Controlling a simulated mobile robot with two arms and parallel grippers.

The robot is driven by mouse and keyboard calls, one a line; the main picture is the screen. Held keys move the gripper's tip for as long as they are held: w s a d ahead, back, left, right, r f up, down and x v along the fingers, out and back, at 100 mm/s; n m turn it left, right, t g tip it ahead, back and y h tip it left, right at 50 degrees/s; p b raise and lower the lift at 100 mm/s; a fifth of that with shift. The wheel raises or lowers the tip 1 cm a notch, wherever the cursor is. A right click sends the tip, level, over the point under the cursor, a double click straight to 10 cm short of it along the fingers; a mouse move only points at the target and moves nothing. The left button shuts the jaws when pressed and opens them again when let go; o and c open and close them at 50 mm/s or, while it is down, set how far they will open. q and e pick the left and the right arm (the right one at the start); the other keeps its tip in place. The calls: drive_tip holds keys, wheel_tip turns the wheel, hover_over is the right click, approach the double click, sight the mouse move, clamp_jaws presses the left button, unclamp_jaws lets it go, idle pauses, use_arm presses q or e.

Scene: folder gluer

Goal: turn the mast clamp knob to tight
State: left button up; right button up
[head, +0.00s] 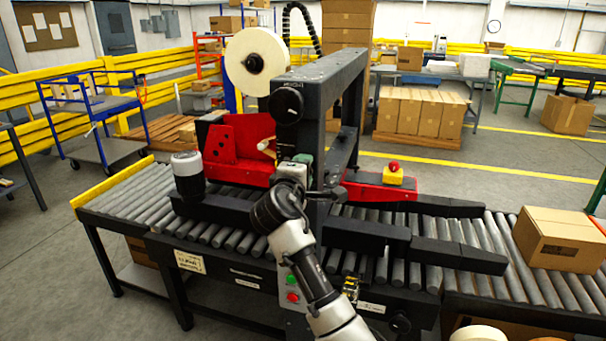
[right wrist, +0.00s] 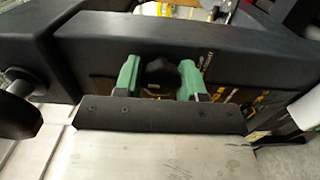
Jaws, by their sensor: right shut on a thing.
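My right arm reaches up from the bottom of the head view to the front of the dark mast (head: 318,190). My right gripper (head: 303,160) is at the mast, with green fingertips partly hidden by my wrist. In the right wrist view the two green fingers (right wrist: 160,78) stand on either side of a dark knob (right wrist: 158,72) and are shut on it. The knob sits against the dark mast beam (right wrist: 235,50). Its pointer or marks cannot be made out. My left gripper is not in view.
A round black dial (head: 288,103) sits higher on the mast, below a white tape roll (head: 257,61). A roller conveyor (head: 235,235) runs both ways. A red emergency button (head: 394,166) is to the right, and a carton (head: 560,238) rests on the right rollers.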

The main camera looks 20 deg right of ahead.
drive_tip(key=shift+f, duration=0.1)
idle(0.3)
drive_tip(key=o, duration=0.9)
drive_tip(key=b+v, duration=0.1)
drive_tip(key=v, duration=1)
drive_tip(key=shift+w, duration=0.1)
